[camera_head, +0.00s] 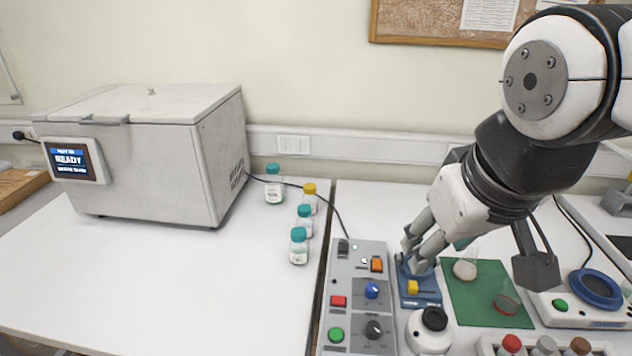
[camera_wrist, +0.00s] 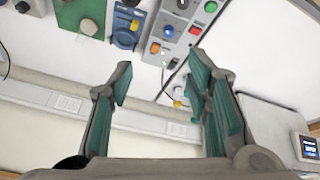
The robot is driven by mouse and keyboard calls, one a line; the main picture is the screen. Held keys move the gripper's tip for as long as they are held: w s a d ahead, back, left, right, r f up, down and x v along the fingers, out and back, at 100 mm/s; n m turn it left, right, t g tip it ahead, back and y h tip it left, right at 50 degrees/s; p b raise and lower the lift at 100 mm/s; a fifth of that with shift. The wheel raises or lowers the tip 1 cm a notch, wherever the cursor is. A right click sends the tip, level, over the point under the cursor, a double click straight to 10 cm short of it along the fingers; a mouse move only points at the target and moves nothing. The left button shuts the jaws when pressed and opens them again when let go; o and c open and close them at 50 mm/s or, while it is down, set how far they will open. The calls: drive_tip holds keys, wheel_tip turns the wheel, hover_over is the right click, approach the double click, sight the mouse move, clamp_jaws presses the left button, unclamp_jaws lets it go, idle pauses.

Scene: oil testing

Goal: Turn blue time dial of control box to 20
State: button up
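The grey control box (camera_head: 348,272) stands upright-on in the head view, right of the gap between the tables. Its blue time dial (camera_head: 371,290) sits on the right side of the panel, above a black dial (camera_head: 374,328). A pale mark shows on the blue dial, but the scale is too small to read. In the wrist view the control box is upside down and the blue dial (camera_wrist: 168,31) lies beyond the fingertips. My gripper (camera_wrist: 162,72) is open and empty, apart from the dial. In the head view my gripper (camera_head: 474,262) hangs right of the box.
A blue device with a yellow part (camera_head: 412,287) stands right beside the box. A green mat (camera_head: 476,300) with glassware lies farther right. A white round-topped container (camera_head: 428,332) stands in front. Several bottles (camera_head: 299,246) and a READY-screen chamber (camera_head: 150,165) stand left.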

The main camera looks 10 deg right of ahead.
drive_tip(key=w+f+n+g+h+p, duration=0.25)
drive_tip(key=w+f+n, duration=0.2)
drive_tip(key=w, duration=0.35)
drive_tip(key=n+g+y+p, duration=0.2)
drive_tip(key=n+y, duration=0.1)
drive_tip(key=n, duration=0.3)
approach(372, 286)
wheel_tip(372, 286, down, 9)
drive_tip(key=shift+w+d+f+b, duration=0.1)
drive_tip(key=shift+w+b, duration=0.05)
drive_tip(key=shift+b, duration=0.2)
drive_tip(key=shift+c, duration=0.5)
clamp_jaws()
